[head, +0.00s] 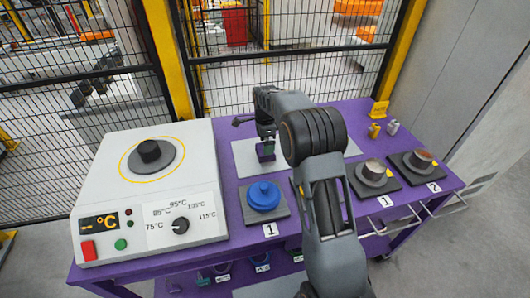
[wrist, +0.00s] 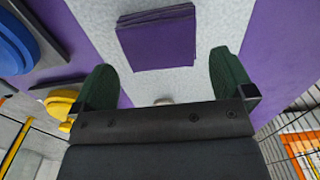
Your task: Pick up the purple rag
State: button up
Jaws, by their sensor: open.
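The purple rag (wrist: 157,40) looks like a flat folded stack lying on a light grey mat (wrist: 215,20). In the wrist view it is at the top, ahead of the fingertips and between their lines. My gripper (wrist: 166,82) is open, with a green finger on each side and nothing between them. In the head view my gripper (head: 267,140) is over the grey mat at the back middle of the purple table.
A white heater box (head: 150,195) with a dial stands on the left. A blue round part (head: 263,196) sits on a dark plate in front of the mat. A yellow holder (head: 379,110) stands at back right. Fence panels rise behind.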

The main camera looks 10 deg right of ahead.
jog(key=shift+f, duration=2.25)
jog(key=shift+c, duration=0.3)
jog(key=c, duration=0.7)
jog(key=shift+o, duration=0.2)
jog(key=shift+r, duration=0.1)
